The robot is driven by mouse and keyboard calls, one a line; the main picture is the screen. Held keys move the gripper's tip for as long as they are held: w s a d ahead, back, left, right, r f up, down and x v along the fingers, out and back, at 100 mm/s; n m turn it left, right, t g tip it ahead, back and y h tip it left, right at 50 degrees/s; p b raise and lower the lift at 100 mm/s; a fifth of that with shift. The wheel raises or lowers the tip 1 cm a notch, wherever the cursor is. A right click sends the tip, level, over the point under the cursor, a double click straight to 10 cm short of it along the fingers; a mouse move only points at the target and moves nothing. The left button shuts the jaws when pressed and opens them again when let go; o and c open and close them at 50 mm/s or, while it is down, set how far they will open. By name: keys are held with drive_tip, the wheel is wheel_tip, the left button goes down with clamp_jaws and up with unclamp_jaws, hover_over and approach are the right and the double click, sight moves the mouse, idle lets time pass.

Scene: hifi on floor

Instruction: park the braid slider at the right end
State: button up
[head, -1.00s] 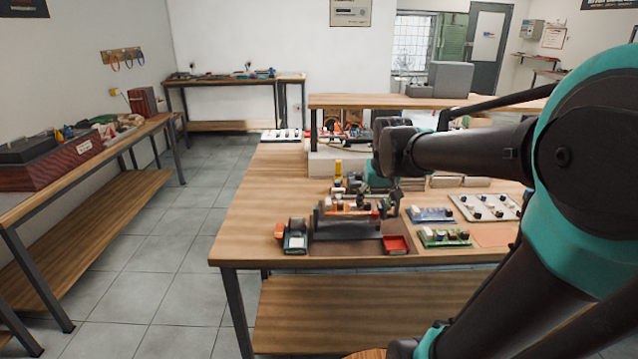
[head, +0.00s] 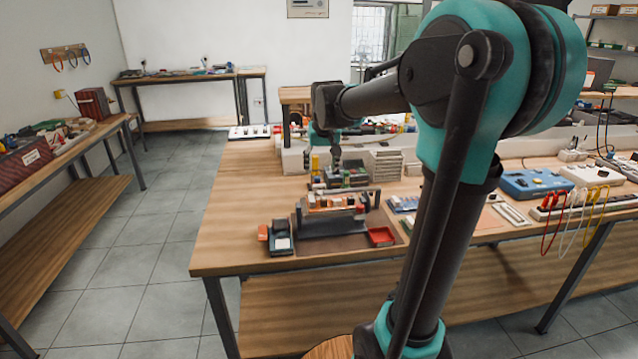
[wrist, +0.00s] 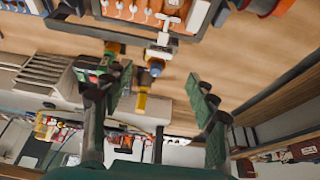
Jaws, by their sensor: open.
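A dark bench device (head: 333,218) with a raised rail and a row of small orange and pale pieces stands near the front of the workbench. In the wrist view, the dark frame with orange-and-white pieces (wrist: 130,10) shows at the top. A white T-shaped piece with a blue tip (wrist: 164,40) sticks out from it; I cannot tell whether this is the braid slider. My gripper (wrist: 160,92) is open, with its two green-padded fingers apart and nothing between them. In the head view, it is over the workbench behind the device, small and partly hidden.
A grey stack (head: 384,164) stands behind. A blue box (head: 535,184) is further right. The workbench's left side (head: 225,205) is bare.

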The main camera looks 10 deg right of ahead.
sight(319, 185)
drive_tip(key=x, duration=0.8)
drive_tip(key=shift+w+f, duration=0.1)
drive_tip(key=shift+f, duration=0.15)
drive_tip(key=shift+c, duration=0.4)
clamp_jaws()
